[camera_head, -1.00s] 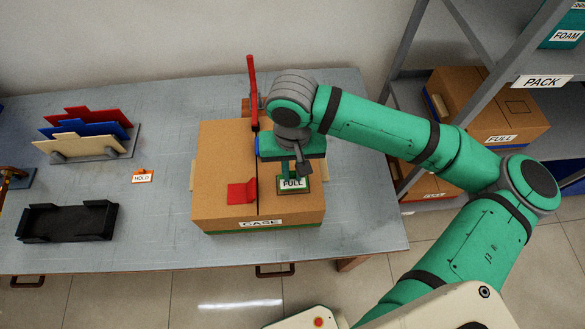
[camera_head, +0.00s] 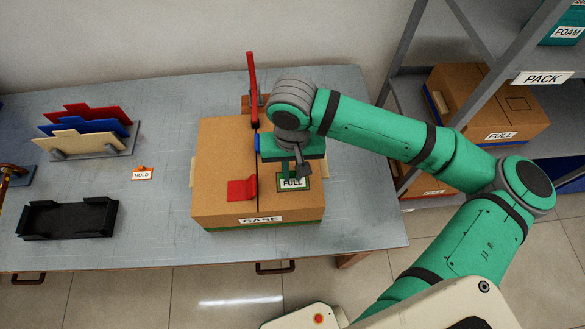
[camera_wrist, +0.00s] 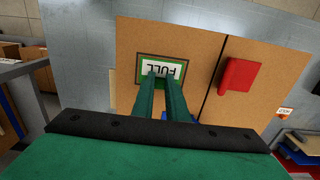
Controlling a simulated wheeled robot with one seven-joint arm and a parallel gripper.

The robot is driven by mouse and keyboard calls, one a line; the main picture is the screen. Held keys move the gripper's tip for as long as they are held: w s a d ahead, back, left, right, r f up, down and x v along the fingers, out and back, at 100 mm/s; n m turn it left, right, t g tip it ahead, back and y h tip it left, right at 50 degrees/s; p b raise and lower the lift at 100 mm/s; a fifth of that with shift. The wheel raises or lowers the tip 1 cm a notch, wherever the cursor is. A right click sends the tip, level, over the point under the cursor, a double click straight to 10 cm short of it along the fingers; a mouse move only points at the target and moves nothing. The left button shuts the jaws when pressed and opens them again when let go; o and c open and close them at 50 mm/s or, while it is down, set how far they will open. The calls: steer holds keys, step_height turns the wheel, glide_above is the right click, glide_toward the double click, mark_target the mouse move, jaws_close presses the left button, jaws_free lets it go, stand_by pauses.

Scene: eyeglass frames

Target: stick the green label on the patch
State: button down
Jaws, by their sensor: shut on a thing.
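The green label (camera_wrist: 171,66), white with a green edge and the word FULL, is pinched at the tips of my gripper (camera_wrist: 163,76). It also shows in the head view (camera_head: 292,183). My gripper is shut on it and points down at the box top. I cannot tell whether the label touches the patch. In the head view my gripper (camera_head: 290,176) partly hides the patch.
The box carries a red tab (camera_head: 241,190) and a CASE label (camera_head: 260,220) in front. A red lever (camera_head: 252,90) rises behind it. A black tray (camera_head: 68,218), a folder rack (camera_head: 90,150) and a HOLD tag (camera_head: 141,175) are left. A shelf (camera_head: 470,90) is right.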

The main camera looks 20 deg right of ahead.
mark_target(292, 178)
steer(key=c, duration=1.7)
jaws_free()
steer(key=shift+o, duration=0.2)
step_height(292, 178, up, 7)
